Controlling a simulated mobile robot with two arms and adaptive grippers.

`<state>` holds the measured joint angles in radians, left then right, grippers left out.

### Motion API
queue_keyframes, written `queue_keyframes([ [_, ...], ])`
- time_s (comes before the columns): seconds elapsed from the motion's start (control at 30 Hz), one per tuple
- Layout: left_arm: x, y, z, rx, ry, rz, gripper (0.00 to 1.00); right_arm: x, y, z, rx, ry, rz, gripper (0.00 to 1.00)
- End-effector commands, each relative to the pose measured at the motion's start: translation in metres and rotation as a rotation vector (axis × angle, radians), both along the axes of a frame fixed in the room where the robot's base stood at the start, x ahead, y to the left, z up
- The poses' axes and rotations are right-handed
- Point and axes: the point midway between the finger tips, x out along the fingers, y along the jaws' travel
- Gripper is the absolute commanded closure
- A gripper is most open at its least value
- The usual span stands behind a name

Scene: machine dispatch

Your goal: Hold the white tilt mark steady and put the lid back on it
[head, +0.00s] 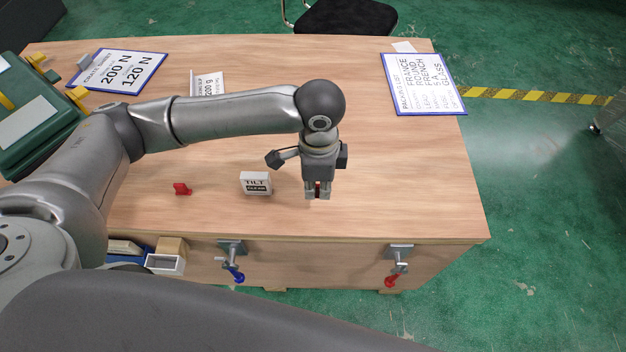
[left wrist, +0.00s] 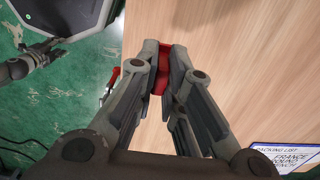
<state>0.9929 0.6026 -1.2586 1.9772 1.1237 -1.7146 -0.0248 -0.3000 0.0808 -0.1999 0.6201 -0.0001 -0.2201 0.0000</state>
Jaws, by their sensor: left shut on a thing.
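The white tilt mark (head: 256,183), a small block lettered "TILT CLEAR", stands upright on the wooden top. My left gripper (head: 318,193) points down just right of it, apart from it. The gripper is shut on a small red piece (left wrist: 160,76), which shows between the fingers in the left wrist view; the fingers hide part of it. I cannot tell whether this piece is the lid. Another small red piece (head: 182,188) lies on the wood left of the tilt mark.
The wooden top (head: 400,190) is clear on the right. A blue-handled clamp (head: 233,262) and a red-handled clamp (head: 396,266) sit on its front edge. A packing list (head: 423,84), a crate sheet (head: 117,71), a 200 g card (head: 208,85) and a green case (head: 35,120) lie around.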

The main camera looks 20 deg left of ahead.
Motion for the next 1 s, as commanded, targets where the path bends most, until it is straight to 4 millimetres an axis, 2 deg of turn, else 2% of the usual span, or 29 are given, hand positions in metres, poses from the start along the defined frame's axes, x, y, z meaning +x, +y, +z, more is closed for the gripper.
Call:
queue_keyframes([
  [0.03, -0.012, -0.008, 0.01, -0.003, -0.001, -0.009, 0.97, 0.0, 0.0, 0.002, 0.0, 0.0, 0.0, 0.59],
  [0.2, -0.046, -0.029, 0.027, -0.003, -0.002, -0.006, 0.97, 0.0, 0.0, 0.004, 0.0, 0.0, 0.0, 0.59],
  [0.4, -0.07, -0.043, 0.039, -0.001, 0.0, -0.003, 0.97, 0.0, 0.0, 0.006, 0.0, 0.0, 0.0, 0.59],
  [0.6, -0.079, -0.048, 0.043, 0.001, 0.0, 0.001, 0.97, 0.0, 0.0, 0.006, 0.001, 0.0, 0.0, 0.59],
  [1.0, -0.078, -0.046, 0.043, 0.002, 0.0, 0.012, 0.97, 0.0, 0.001, 0.006, 0.001, 0.0, 0.0, 0.59],
])
